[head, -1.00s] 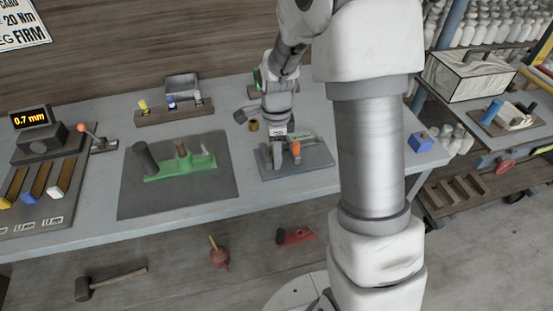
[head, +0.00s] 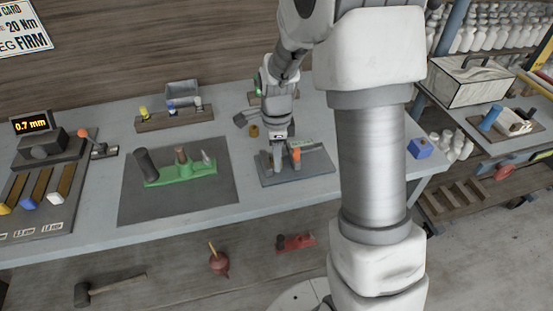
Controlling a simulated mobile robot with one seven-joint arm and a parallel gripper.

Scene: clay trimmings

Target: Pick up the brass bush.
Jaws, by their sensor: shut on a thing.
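A small brass-coloured cylinder (head: 254,131), which looks like a brass bush, stands on the grey workbench just left of my wrist, apart from it. My gripper (head: 278,153) points down over the grey fixture plate (head: 320,164) at the middle of the bench. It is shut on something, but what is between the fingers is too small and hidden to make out. An orange upright piece (head: 295,154) is close to the right of the fingers. Whether the fingers touch it cannot be told.
A wooden rack (head: 175,118) and grey bin (head: 182,93) are behind. A blue block (head: 420,146) is right of my arm. The bench's front strip is clear.

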